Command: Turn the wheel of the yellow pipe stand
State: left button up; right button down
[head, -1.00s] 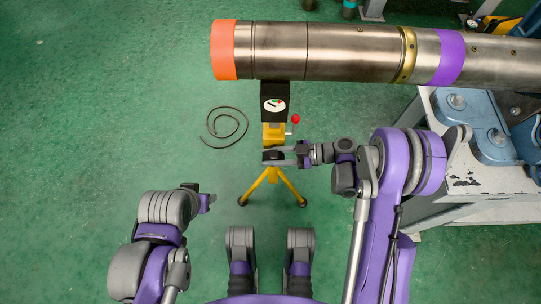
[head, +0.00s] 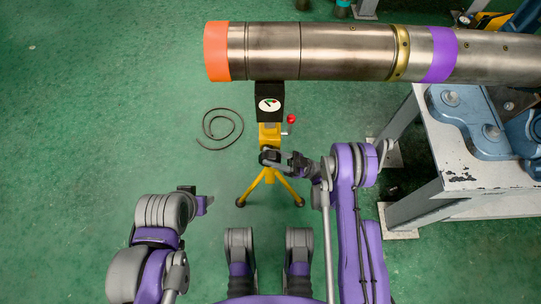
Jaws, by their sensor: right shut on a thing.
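The yellow pipe stand (head: 267,133) stands on the floor in the middle of the head view on splayed yellow legs. Its dark head with a white dial sits under the pipe. Its dark wheel (head: 265,156) is on the near side, above the legs, and is mostly covered by my gripper. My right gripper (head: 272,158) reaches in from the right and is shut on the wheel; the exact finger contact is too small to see. My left gripper (head: 201,197) hangs to the lower left, apart from the stand; its jaw opening does not show clearly.
A large steel pipe (head: 340,50) with an orange end crosses the top. A red-knobbed lever (head: 291,119) sticks out right of the stand. A blue vise (head: 465,115) on a white bench (head: 470,176) is at right. A black cable (head: 222,129) lies left. The left floor is clear.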

jog(key=shift+y, duration=0.6)
jog(key=c, duration=0.5)
grip_release()
jog(key=shift+d+f, duration=0.1)
